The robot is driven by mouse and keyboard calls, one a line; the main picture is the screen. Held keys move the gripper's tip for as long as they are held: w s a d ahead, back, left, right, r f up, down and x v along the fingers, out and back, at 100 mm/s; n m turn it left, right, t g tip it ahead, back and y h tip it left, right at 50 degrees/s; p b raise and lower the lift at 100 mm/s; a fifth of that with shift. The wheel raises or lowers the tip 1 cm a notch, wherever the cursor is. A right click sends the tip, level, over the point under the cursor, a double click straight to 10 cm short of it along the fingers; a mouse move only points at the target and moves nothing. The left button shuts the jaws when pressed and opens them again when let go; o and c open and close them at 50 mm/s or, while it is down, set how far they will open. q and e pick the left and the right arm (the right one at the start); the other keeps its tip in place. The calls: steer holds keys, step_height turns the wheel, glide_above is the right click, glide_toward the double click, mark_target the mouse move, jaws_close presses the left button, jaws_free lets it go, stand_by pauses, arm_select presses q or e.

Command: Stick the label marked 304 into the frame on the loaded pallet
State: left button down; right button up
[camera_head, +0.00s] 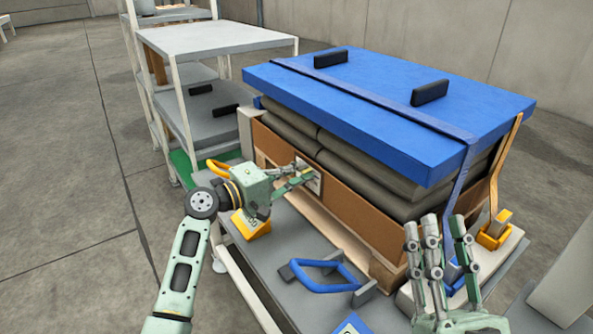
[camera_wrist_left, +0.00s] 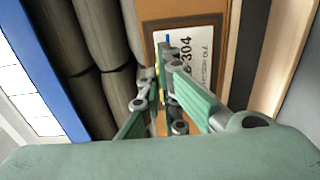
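The white label marked 304 (camera_wrist_left: 188,58) is at the dark-edged frame (camera_wrist_left: 150,28) on the brown side board of the loaded pallet. The label (camera_head: 315,184) is small and partly covered in the head view. My left gripper (camera_head: 303,174) is at the label, its fingertips (camera_wrist_left: 163,72) close together over the label's edge. Whether they pinch it is hidden, and I cannot tell whether the label is pressed flat. The loaded pallet (camera_head: 340,190) carries dark sacks under a blue lid (camera_head: 400,95). My right gripper (camera_head: 437,240) is open and empty, fingers up, at the front right.
A blue handle (camera_head: 322,286) lies on the grey surface before the pallet, with a yellow block (camera_head: 250,228) left of it. A blue strap (camera_head: 460,185) and a yellow holder (camera_head: 494,234) are at the right. White-framed shelves (camera_head: 215,38) stand behind left. Floor at left is clear.

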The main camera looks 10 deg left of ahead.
arm_select(q)
steer(key=c, duration=1.9)
jaws_free()
steer(key=shift+o, duration=0.2)
